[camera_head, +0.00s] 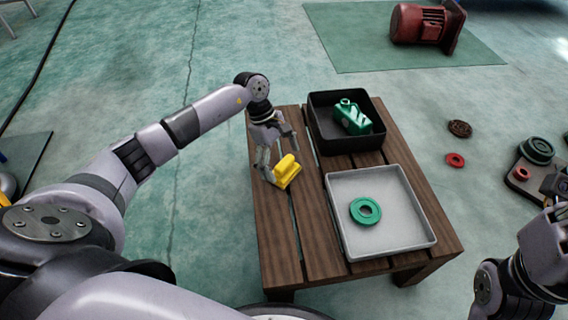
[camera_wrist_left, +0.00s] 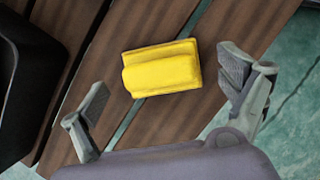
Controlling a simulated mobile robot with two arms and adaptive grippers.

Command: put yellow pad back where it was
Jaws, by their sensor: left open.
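The yellow pad (camera_head: 287,171) lies on the slatted wooden table (camera_head: 277,235), left of the two trays. In the left wrist view the yellow pad (camera_wrist_left: 162,69) lies across a gap between slats, ahead of the spread fingers. My left gripper (camera_head: 279,157) is open and empty, just above and beside the pad; it also shows open in the left wrist view (camera_wrist_left: 165,100). In the head view its fingers partly overlap the pad's surroundings. My right arm is at the lower right edge, and its gripper fingers are not clearly visible.
A black tray (camera_head: 321,142) with a green part (camera_head: 351,117) stands at the table's back. A white tray (camera_head: 415,243) with a green ring (camera_head: 365,211) stands in front. A red motor (camera_head: 418,23) sits on a green mat (camera_head: 352,55) beyond. A red ring (camera_head: 455,160) lies on the floor.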

